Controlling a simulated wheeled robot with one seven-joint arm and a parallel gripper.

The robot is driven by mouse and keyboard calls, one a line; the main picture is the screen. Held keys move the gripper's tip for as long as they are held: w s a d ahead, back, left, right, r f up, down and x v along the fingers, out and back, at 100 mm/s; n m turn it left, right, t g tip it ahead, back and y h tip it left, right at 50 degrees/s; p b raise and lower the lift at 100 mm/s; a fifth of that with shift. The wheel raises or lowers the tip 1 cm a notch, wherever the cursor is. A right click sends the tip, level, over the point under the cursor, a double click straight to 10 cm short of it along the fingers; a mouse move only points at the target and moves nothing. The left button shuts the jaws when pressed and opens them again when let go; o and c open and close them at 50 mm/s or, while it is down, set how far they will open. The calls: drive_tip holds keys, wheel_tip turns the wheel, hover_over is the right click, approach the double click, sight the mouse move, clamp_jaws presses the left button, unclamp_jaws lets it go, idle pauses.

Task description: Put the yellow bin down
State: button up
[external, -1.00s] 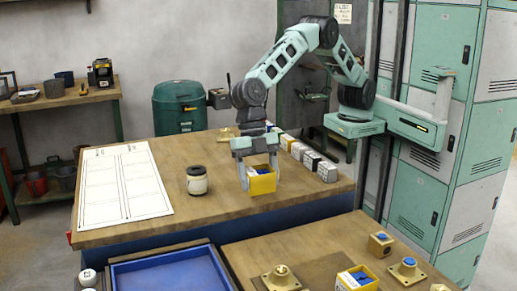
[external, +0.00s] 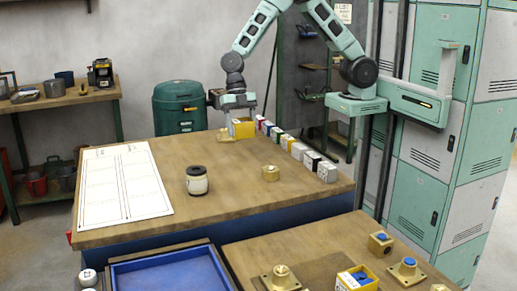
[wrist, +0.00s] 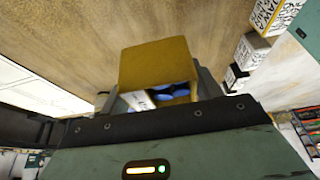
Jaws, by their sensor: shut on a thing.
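The yellow bin (external: 243,130) is between the fingers of my gripper (external: 240,121) at the far end of the wooden table. My gripper is shut on it. In the wrist view, the bin's yellow wall (wrist: 155,63) shows between the fingers, with blue and white contents (wrist: 172,92) inside. The bin looks upright and very low over the tabletop; I cannot tell whether its base touches. Its lower left part is close to a small brass piece (external: 224,136).
A row of small boxes (external: 297,150) runs along the table's right side, beginning just right of the bin.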

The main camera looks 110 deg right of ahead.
sight(244, 158)
drive_tip(key=shift+f+p, duration=0.55)
drive_tip(key=shift+f, duration=3.05)
drive_tip(key=shift+f, duration=0.15)
drive_tip(key=o, duration=1)
